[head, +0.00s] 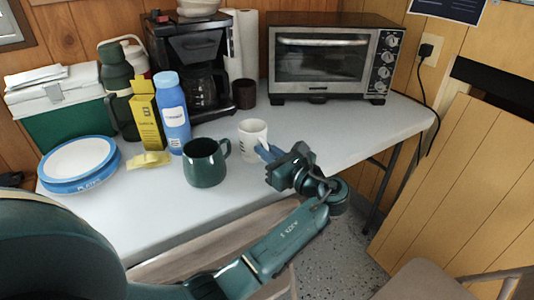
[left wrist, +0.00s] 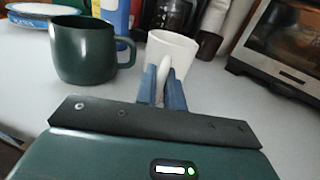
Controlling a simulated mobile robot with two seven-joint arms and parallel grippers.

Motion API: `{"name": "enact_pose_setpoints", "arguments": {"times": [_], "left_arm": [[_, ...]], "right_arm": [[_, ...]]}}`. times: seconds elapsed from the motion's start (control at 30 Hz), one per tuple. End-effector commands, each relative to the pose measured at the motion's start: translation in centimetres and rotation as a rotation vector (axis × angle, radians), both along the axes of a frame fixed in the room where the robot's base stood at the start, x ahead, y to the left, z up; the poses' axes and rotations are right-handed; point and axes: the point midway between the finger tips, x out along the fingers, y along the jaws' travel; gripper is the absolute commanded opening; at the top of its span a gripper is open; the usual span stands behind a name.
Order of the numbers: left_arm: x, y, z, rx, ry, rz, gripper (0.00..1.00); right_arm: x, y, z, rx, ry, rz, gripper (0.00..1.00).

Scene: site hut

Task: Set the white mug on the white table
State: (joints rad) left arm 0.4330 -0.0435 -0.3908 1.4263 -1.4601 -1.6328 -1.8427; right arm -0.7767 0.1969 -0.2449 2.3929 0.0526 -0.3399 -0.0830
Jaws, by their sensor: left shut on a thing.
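The white mug (head: 251,138) is at the middle of the white table (head: 310,130), in front of the coffee maker and toaster oven. It looks upright; I cannot tell whether its base touches the table. My left gripper (head: 268,152) reaches it from the front right and is shut on it. In the left wrist view the blue fingertips (left wrist: 162,86) pinch the handle of the white mug (left wrist: 178,47), which faces me. My right gripper is not in view.
A dark green mug (head: 206,162) stands close on the left. A blue bottle (head: 172,112), yellow box (head: 147,116) and stacked plates (head: 80,160) are further left. A coffee maker (head: 190,50) and toaster oven (head: 325,60) stand behind. The table's right part is clear.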

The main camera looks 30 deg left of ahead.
Motion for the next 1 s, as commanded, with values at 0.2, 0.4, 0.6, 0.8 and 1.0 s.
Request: {"name": "enact_pose_setpoints", "arguments": {"times": [0.2, 0.4, 0.6, 0.8, 1.0], "left_arm": [[0.0, 0.0, 0.2, 0.001, -0.003, 0.0, 0.0], [0.0, 0.0, 0.0, 0.0, 0.0, 0.0, 0.2], [0.0, 0.0, 0.0, 0.0, 0.0, 0.0, 0.32], [0.0, 0.0, 0.1, -0.001, -0.002, 0.0, 0.32], [-0.8, -2.5, 0.2, -0.003, 0.001, -0.003, 0.32]], "right_arm": [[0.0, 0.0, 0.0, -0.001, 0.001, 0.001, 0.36], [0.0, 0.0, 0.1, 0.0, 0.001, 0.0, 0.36], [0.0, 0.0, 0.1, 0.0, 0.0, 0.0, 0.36], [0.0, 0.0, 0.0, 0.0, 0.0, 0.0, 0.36], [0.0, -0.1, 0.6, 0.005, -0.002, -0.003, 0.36]]}}
